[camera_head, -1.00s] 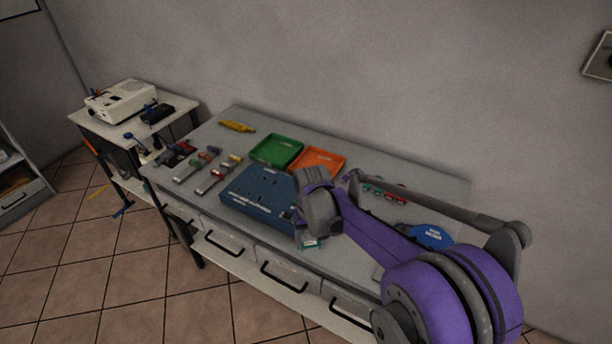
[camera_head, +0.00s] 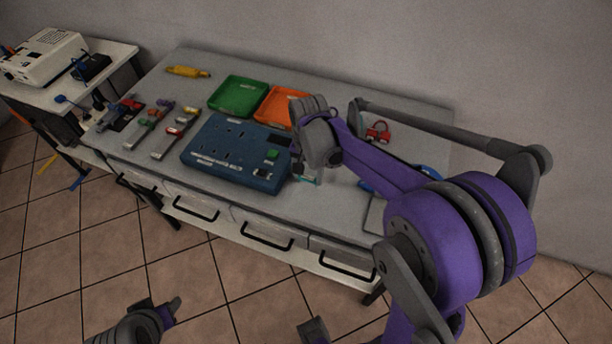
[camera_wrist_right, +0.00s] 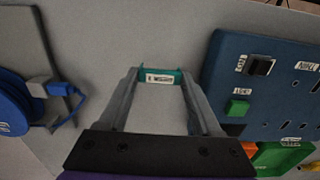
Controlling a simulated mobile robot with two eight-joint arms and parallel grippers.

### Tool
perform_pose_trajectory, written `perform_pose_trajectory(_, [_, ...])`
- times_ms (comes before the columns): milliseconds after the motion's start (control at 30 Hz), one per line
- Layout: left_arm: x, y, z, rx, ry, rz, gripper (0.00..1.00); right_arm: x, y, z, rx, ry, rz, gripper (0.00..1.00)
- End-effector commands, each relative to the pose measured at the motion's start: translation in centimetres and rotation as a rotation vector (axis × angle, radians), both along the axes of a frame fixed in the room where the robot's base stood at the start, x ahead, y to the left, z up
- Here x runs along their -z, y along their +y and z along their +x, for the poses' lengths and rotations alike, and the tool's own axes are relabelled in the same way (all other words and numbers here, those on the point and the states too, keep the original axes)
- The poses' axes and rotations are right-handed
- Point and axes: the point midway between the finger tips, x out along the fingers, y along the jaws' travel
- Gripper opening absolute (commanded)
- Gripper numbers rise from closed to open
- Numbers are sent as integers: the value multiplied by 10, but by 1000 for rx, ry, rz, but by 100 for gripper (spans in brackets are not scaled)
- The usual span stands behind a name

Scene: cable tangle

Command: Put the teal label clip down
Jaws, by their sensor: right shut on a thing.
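The teal label clip (camera_wrist_right: 160,77) is small, with a white printed label. In the right wrist view it spans the gap between the fingertips of my right gripper (camera_wrist_right: 163,80), which is shut on it. In the head view the right gripper (camera_head: 307,174) is at the right end of the blue socket panel, and the clip is mostly hidden there by the gripper. In the wrist view the clip is over bare grey tabletop, left of the panel; whether it touches the table I cannot tell. My left gripper (camera_head: 170,312) is low at the bottom left, away from the table; its jaws are unclear.
The blue socket panel (camera_head: 236,152) is close beside the clip. Green (camera_head: 237,96) and orange (camera_head: 277,105) trays stand behind it. A blue cable reel (camera_wrist_right: 12,105) is left in the wrist view. Bare tabletop (camera_wrist_right: 75,30) lies between reel and panel.

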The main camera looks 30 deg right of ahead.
Motion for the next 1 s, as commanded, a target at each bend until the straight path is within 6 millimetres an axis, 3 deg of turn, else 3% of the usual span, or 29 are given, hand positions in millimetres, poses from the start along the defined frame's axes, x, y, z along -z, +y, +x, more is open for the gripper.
perform_pose_trajectory(200, [3, 0, -1, 0, 1, 0, 50, 27, 0, 0, -1, 0, 0, 8])
perform_pose_trajectory(567, [6, 0, -1, 0, 3, 0, 50, 31, 0, 0, -1, 0, 0, 8])
perform_pose_trajectory(600, [6, 0, -1, 0, 3, 0, 50, 32, 0, 0, -1, 0, 0, 68])
perform_pose_trajectory(767, [5, 0, -1, 0, 2, 0, 50, 31, 0, 0, -1, 0, 0, 96])
perform_pose_trajectory(1000, [5, 0, -1, 0, 2, 0, 50, 30, 0, 0, -1, 0, 0, 96])
